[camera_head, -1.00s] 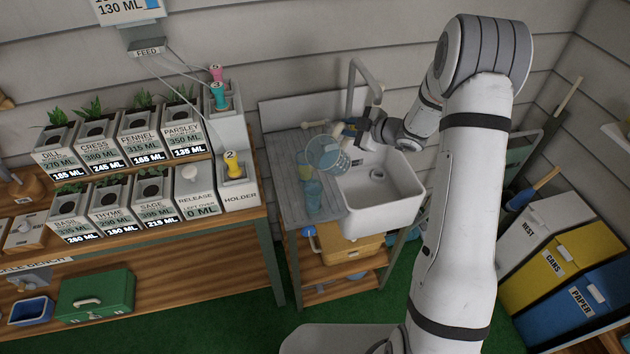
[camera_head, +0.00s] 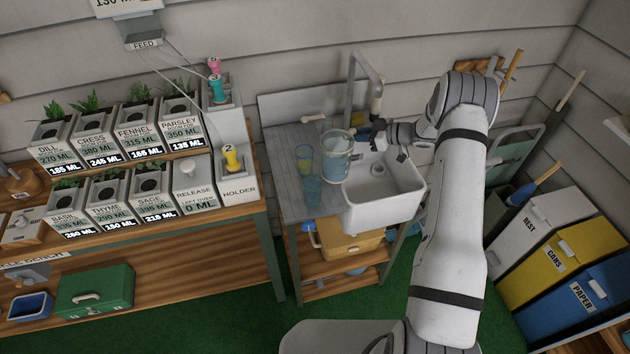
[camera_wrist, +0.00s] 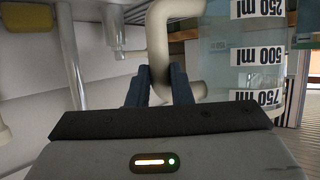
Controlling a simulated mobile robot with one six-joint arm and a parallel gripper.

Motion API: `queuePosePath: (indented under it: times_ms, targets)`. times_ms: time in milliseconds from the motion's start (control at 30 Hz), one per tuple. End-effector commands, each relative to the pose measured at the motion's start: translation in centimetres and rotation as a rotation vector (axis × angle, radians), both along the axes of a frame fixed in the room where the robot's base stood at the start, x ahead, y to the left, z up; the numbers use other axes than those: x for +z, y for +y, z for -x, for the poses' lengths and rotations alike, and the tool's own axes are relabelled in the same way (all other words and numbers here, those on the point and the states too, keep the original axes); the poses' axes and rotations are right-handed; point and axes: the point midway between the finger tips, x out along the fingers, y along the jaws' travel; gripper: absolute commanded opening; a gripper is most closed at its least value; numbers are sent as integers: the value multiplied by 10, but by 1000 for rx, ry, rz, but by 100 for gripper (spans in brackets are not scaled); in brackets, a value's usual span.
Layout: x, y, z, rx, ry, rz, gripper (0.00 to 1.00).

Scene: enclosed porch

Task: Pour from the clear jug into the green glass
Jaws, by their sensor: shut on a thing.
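The clear jug (camera_head: 336,168) is upright at the left edge of the sink, by the drainboard. It holds pale blue liquid. In the wrist view its clear wall (camera_wrist: 260,70) bears ml marks at the right. My gripper (camera_head: 366,139) is shut on the jug's pale handle (camera_wrist: 158,45), with dark fingers (camera_wrist: 160,88) either side. I cannot tell whether the jug's base touches the board.
The white sink basin (camera_head: 383,190) lies right of the jug, with a tall faucet (camera_head: 351,85) behind. The grey drainboard (camera_head: 285,180) has free room at its left. A plant bench (camera_head: 180,238) stands left and bins (camera_head: 535,225) right.

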Motion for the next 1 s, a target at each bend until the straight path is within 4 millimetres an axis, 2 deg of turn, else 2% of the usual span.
queuePosePath:
  times_ms: [267,667,1000]
  targets:
    - [7,0,0,-1,-3,-1,0]
    - [40,0,0,-1,-4,0,0]
    - [44,2,0,-17,-3,0,0]
